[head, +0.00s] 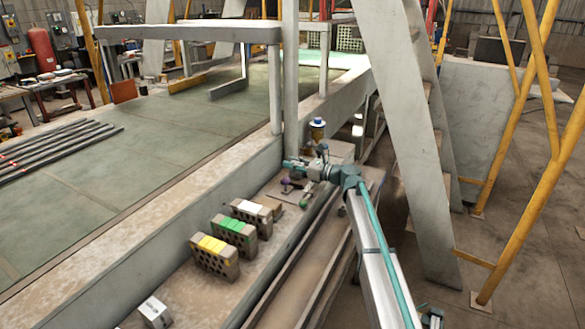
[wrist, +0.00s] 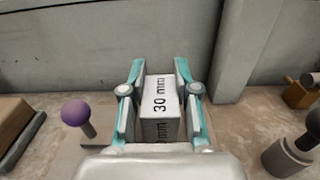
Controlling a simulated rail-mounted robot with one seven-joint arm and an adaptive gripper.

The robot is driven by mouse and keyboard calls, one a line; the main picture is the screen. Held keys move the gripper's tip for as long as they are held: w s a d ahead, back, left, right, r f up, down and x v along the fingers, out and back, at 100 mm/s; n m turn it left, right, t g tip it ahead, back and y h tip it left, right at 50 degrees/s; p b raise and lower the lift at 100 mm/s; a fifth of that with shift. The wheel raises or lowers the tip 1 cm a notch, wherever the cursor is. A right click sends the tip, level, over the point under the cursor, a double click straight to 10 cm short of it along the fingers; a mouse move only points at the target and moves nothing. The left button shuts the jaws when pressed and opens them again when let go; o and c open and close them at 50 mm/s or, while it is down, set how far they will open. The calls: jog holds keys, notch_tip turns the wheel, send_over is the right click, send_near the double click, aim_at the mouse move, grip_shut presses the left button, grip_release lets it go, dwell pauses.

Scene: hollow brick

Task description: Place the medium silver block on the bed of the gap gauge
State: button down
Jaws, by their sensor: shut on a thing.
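My gripper (wrist: 160,100) is shut on a silver block (wrist: 162,88) marked "30 mm", with the block between its two teal-edged fingers. In the head view my gripper (head: 291,164) is beside the grey wall, and the block cannot be made out there. A purple ball knob (wrist: 76,113) on a short stem stands left of the gripper; it also shows just below the gripper in the head view (head: 285,185). A pale flat plate (wrist: 97,143) lies by the knob and runs under the gripper. I cannot tell for certain which part is the gauge's bed.
Hollow bricks with yellow (head: 212,244), green (head: 232,224) and white (head: 250,207) tops stand in a row on the ledge. A small pale block (head: 156,312) lies nearer. A grey cylinder (wrist: 284,158) stands right of the gripper, and a wall (wrist: 100,50) rises behind.

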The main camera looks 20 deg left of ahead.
jog(key=shift+s+f, duration=0.1)
jog(key=shift+f, duration=0.75)
jog(key=shift+f, duration=0.1)
jog(key=c, duration=0.9)
grip_release()
jog(key=shift+o, duration=0.2)
jog(key=shift+d, duration=0.1)
jog(key=d, duration=0.4)
jog(key=d+b, duration=0.1)
jog(key=d, duration=0.3)
jog(key=s+d, duration=0.1)
jog(key=d, duration=0.3)
jog(key=shift+a, duration=0.1)
